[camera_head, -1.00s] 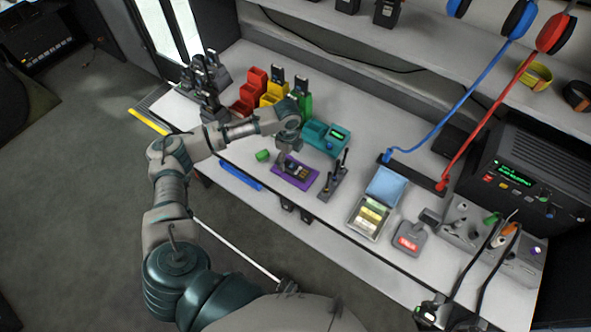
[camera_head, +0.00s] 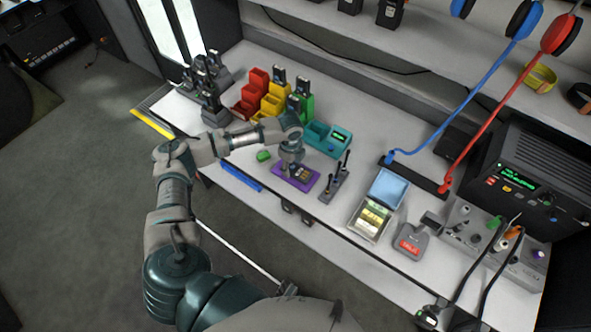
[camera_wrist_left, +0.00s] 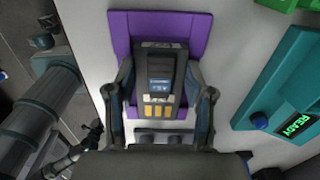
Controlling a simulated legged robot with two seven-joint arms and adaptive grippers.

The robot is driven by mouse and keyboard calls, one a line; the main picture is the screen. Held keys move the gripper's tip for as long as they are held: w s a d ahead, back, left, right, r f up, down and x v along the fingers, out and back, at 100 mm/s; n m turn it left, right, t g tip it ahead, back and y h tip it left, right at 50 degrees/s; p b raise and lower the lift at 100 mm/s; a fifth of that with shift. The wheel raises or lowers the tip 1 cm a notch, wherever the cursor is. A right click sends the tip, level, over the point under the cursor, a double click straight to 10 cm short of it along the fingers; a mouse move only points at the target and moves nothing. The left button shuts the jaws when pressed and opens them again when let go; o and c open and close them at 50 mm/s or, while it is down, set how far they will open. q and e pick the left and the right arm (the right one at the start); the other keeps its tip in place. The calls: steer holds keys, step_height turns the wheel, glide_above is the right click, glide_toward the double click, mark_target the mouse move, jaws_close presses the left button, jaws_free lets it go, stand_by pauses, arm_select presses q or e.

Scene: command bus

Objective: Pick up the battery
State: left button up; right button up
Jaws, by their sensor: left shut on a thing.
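The battery (camera_head: 304,173) is a dark block on a purple mat (camera_head: 282,176) near the front edge of the bench. My left gripper (camera_head: 294,167) comes down over the mat from above. In the left wrist view, its fingers (camera_wrist_left: 160,72) stand on both sides of the battery and are shut on it. No clear gap under the battery can be seen. My right gripper is not in view.
A green block (camera_head: 263,156) lies left of the mat. A teal charger (camera_head: 337,138) stands behind it, reading READY in the wrist view. Red, yellow and green bins (camera_head: 254,88) stand behind.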

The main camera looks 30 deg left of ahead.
arm_select(q)
steer(key=shift+r, duration=0.1)
steer(key=shift+r, duration=0.3)
steer(key=r, duration=0.3)
steer(key=shift+s+p, duration=0.25)
steer(key=shift+p, duration=0.1)
steer(key=s+d+r+p, duration=0.1)
steer(key=s+d, duration=0.1)
steer(key=s, duration=1.3)
steer(key=shift+s+d, duration=0.2)
steer(key=shift+d, duration=0.15)
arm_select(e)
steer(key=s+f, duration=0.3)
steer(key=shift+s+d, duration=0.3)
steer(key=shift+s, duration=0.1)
arm_select(q)
steer(key=shift+r, duration=0.1)
